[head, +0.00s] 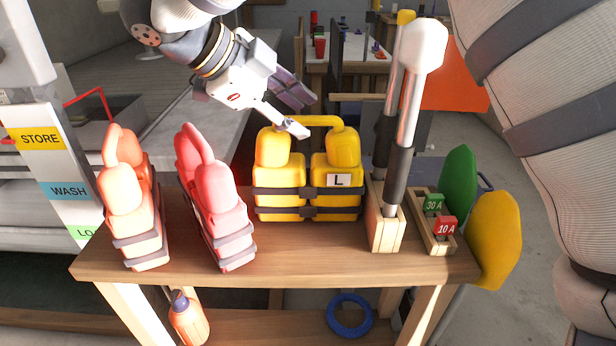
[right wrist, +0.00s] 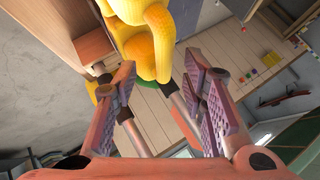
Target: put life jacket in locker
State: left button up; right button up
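A yellow life jacket (head: 280,180) with an "L" tag and dark straps stands upright at the back middle of the wooden bench. A red-pink life jacket (head: 212,205) and an orange life jacket (head: 132,205) stand to its left. My right gripper (head: 307,114) is open at the yellow jacket's top, by its collar loop. In the right wrist view, yellow parts of the jacket (right wrist: 150,35) show beyond and between the parted fingers; I cannot tell whether they touch. My left gripper is not in view. I cannot make out a locker for certain.
On the bench (head: 290,264), a wooden block (head: 386,230) holds tall grey-black shafts, right of the yellow jacket. A rack with fuse tags (head: 434,204) and green and yellow paddles stands further right. A post (head: 42,165) at left reads STORE and WASH. A bottle (head: 188,320) and blue ring (head: 349,314) sit below.

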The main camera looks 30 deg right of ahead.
aim_at(306, 117)
jog(key=x, duration=0.4)
jog(key=shift+w, duration=0.3)
grip_shut()
jog(key=shift+r, duration=0.2)
